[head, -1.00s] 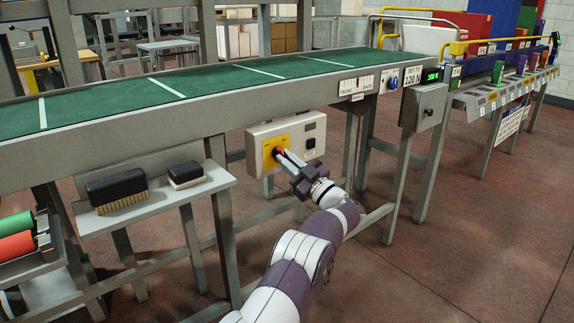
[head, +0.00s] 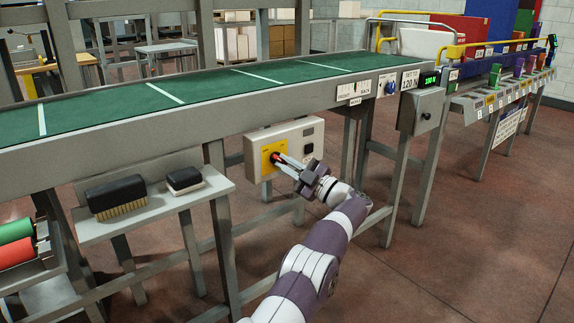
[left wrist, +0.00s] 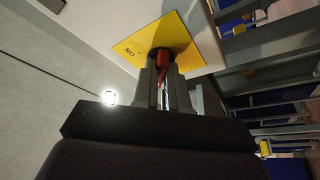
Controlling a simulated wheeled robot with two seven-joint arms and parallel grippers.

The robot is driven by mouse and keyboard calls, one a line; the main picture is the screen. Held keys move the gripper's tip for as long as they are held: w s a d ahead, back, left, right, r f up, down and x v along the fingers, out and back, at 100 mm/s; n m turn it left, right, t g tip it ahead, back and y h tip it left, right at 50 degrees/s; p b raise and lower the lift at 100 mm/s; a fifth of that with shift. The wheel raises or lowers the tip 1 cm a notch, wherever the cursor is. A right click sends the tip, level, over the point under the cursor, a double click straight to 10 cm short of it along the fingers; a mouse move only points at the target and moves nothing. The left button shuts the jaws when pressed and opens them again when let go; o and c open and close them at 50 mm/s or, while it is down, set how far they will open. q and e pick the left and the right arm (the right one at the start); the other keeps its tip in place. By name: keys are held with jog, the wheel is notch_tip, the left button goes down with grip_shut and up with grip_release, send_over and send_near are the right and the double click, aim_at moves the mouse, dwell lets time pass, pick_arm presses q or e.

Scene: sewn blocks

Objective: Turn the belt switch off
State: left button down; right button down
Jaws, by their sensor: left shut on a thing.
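The belt switch is a red handle on a yellow plate (head: 268,148), on the front of a beige box (head: 293,137) below the conveyor. My left gripper (head: 277,158) reaches the switch and is shut on its red handle. In the left wrist view the red handle (left wrist: 163,60) sits between the two fingers (left wrist: 162,78), against the yellow plate (left wrist: 190,42). The word ON shows on the plate's left part; the other markings are hidden or too small to read. My right gripper is not in view.
The green conveyor belt (head: 200,92) runs above the box on a grey frame. A shelf (head: 155,212) with two brushes (head: 117,196) stands left of the box. A grey control box (head: 422,110) hangs at the right. Open floor lies right of my arm.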

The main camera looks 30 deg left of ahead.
pick_arm(q)
jog(key=c, duration=1.2)
grip_release()
jog(key=shift+o, duration=0.2)
jog(key=p+v, duration=0.2)
jog(key=v, duration=1)
jog(key=shift+d+f+p, duration=0.2)
jog(key=shift+d+p, duration=0.15)
